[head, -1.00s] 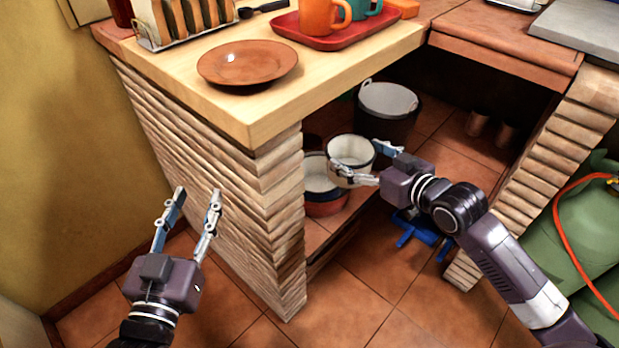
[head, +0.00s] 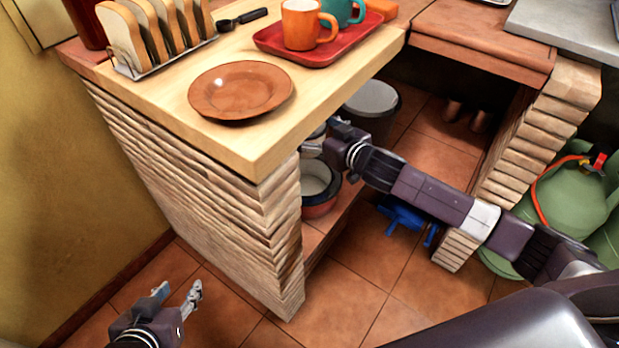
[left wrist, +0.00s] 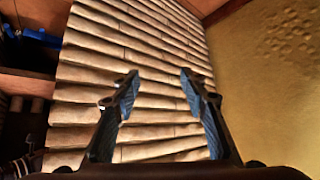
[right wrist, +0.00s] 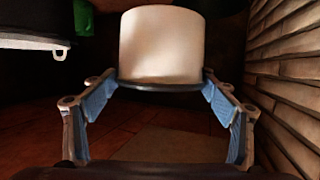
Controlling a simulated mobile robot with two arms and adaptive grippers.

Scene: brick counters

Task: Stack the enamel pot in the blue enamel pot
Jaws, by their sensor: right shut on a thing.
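The white enamel pot (right wrist: 162,45) with a dark rim is between the fingers of my right gripper (right wrist: 162,84) in the right wrist view. The gripper is shut on it. In the head view my right gripper (head: 333,138) is under the counter, and the counter corner and gripper hide most of this pot. Just below stands another pot (head: 318,180) with a pale inside, dark rim and orange-red lower part. Its blue enamel cannot be made out, and the counter's end wall hides its left side. My left gripper (head: 177,290) is open and empty, low beside the brick wall.
The brick end wall (head: 215,200) and wooden countertop (head: 215,140) stand close to my right gripper. A dark bucket (head: 372,110) stands behind it. A blue stand (head: 405,217) is on the floor. A brown plate (head: 240,90) and red tray (head: 350,42) rest on top.

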